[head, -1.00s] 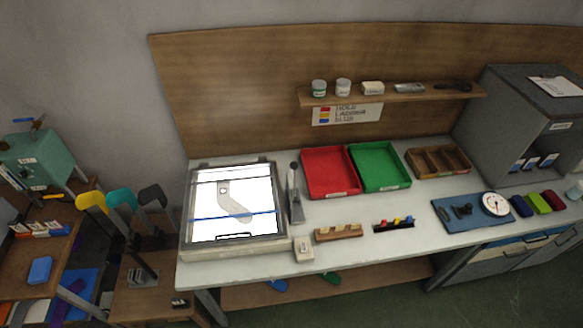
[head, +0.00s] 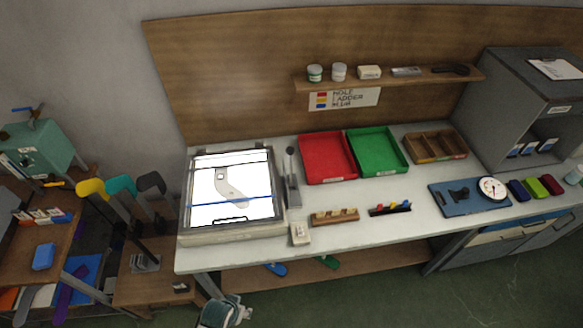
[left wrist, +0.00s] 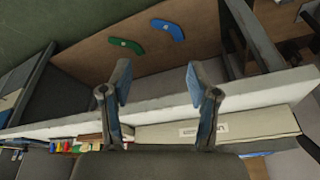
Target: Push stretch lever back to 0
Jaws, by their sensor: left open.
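A lever with a dark knob (head: 290,151) stands on a narrow grey base (head: 293,190) on the bench, just right of the lit light box (head: 182,226). It leans toward the back; any scale marks are too small to read. A second lever with a blue tip (head: 22,109) sits on the green machine at the far left. Which one is the stretch lever, I cannot tell. My left gripper (head: 232,312) shows at the bottom edge in front of the bench, apart from both levers. In the left wrist view its fingers (left wrist: 158,75) are spread and empty.
Right of the lever are a red tray (head: 305,177) and a green tray (head: 403,165). A small pale block (head: 300,234) lies at the bench's front edge. Yellow, teal and dark foot forms (head: 90,187) stand left of the bench.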

